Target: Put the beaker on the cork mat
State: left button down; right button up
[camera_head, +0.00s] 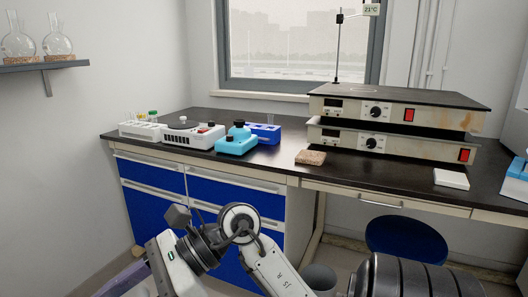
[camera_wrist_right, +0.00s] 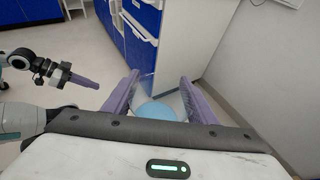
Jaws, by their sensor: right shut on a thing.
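The cork mat (camera_head: 311,157) is a small brown square on the dark bench top, in front of the stacked hotplates. Nothing stands on it. The beaker (camera_wrist_right: 158,108), clear with pale blue contents, is between the purple fingers of my right gripper (camera_wrist_right: 158,95), which is shut on it. In the head view my right gripper (camera_head: 122,284) is at the lower left, below the bench top and well away from the mat; the beaker cannot be made out there. My left gripper (camera_wrist_right: 85,80) shows at the left of the right wrist view; its opening is unclear.
Stacked hotplates (camera_head: 390,120) stand behind the mat. A cyan device (camera_head: 236,143), a blue rack (camera_head: 264,133) and a white device (camera_head: 190,136) are to its left. A white block (camera_head: 451,179) lies to the right. A blue stool (camera_head: 405,240) is under the bench.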

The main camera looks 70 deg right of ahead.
aim_at(311, 154)
jog(key=z, duration=0.45)
jog(key=i, duration=1.25)
jog(key=z, duration=1.6)
jog(key=i, duration=0.65)
jog(key=z, duration=0.75)
